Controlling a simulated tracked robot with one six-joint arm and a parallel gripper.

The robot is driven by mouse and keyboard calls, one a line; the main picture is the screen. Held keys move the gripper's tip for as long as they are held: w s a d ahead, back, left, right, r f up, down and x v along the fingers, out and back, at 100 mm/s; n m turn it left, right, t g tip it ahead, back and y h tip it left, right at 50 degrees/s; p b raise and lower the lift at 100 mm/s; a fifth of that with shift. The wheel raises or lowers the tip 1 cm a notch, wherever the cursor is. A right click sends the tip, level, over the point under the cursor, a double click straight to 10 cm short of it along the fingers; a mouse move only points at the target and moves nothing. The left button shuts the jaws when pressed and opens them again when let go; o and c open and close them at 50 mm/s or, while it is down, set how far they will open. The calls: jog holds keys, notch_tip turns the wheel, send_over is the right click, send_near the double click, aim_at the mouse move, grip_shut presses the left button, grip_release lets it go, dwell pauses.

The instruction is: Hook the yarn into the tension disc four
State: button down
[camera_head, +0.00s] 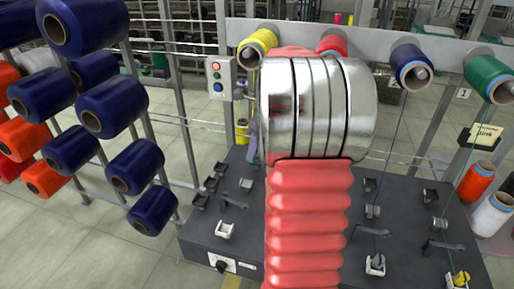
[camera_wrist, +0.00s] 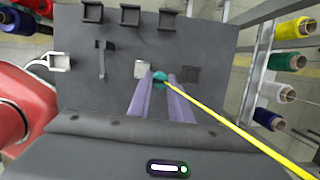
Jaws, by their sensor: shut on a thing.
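My gripper (camera_wrist: 160,84), with two purple fingers, is in the wrist view above a dark deck. A small teal piece shows between its fingertips. Yellow yarn (camera_wrist: 235,130) runs taut from the fingertips to the lower right edge. A pale metal fitting (camera_wrist: 141,69) on the deck appears just left of the fingertips; I cannot tell whether they touch. A dark fitting (camera_wrist: 193,74) is to the right. I cannot tell which fitting is tension disc four. In the head view my red arm hides the gripper and the middle of the deck. A yellow bobbin (camera_head: 257,46) is on the upper rail.
The dark deck (camera_head: 215,260) carries several small fittings and hooks. Blue (camera_head: 412,62) and green (camera_head: 489,73) bobbins have yarns running down to the deck at right. A rack of navy bobbins (camera_head: 93,108) stands at left. A switch box (camera_head: 219,77) is behind the deck.

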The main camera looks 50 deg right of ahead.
jog(key=a+r, duration=0.2)
jog(key=s+a+r, duration=0.1)
jog(key=r, duration=0.1)
jog(key=shift+s+a+r, duration=0.1)
jog(key=shift+a+r, duration=0.1)
jog(key=shift+a, duration=0.15)
jog(key=shift+f, duration=0.1)
jog(key=shift+f, duration=3.35)
jog(key=shift+f, duration=1.95)
jog(key=shift+s+a+r, duration=0.1)
jog(key=shift+s+a, duration=0.3)
jog(key=shift+a, duration=0.35)
jog(key=shift+s+a, duration=0.35)
jog(key=shift+a, duration=0.4)
jog(key=shift+s+a+r, duration=0.1)
jog(key=shift+s+a, duration=0.3)
jog(key=shift+a, duration=0.35)
jog(key=shift+r, duration=0.15)
